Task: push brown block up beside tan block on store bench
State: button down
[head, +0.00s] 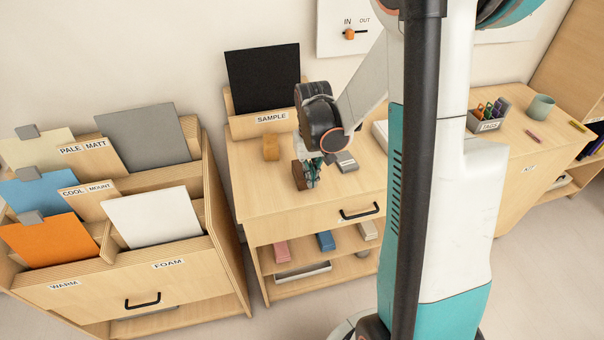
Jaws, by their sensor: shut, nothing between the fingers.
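The tan block (271,148) stands upright on the top of the store bench (262,189), in front of the SAMPLE holder. A darker brown block (299,175) stands to its right and nearer the front, with a clear gap of bench between the two. My gripper (312,180) is low over the bench, right beside the brown block on its right. Its fingers are shut with nothing between them. I cannot tell whether they touch the brown block. My wrist and forearm come in from the upper right and cover the bench behind.
A grey block (346,162) lies right of my gripper. The SAMPLE holder (271,121) with a black panel stands at the back. Pink (282,251) and blue (326,240) blocks sit on the shelf below. The bench top's front left is clear. A panel rack (200,262) stands left.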

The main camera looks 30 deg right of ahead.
aim_at(307, 190)
jog(key=shift+f, duration=0.2)
jog(key=shift+f+b, duration=3.05)
jog(key=shift+f, duration=0.3)
jog(key=shift+w, duration=0.2)
jog(key=shift+w+d, duration=0.2)
jog(key=shift+w, duration=0.45)
jog(key=shift+w+d, duration=0.15)
jog(key=shift+w, duration=0.45)
jog(key=shift+w+d, duration=0.15)
jog(key=shift+w, duration=0.5)
jog(key=shift+w+d, duration=0.1)
jog(key=shift+w, duration=0.2)
jog(key=shift+w+d, duration=0.15)
jog(key=shift+w, duration=0.5)
jog(key=shift+w+d, duration=0.1)
jog(key=shift+w, duration=0.25)
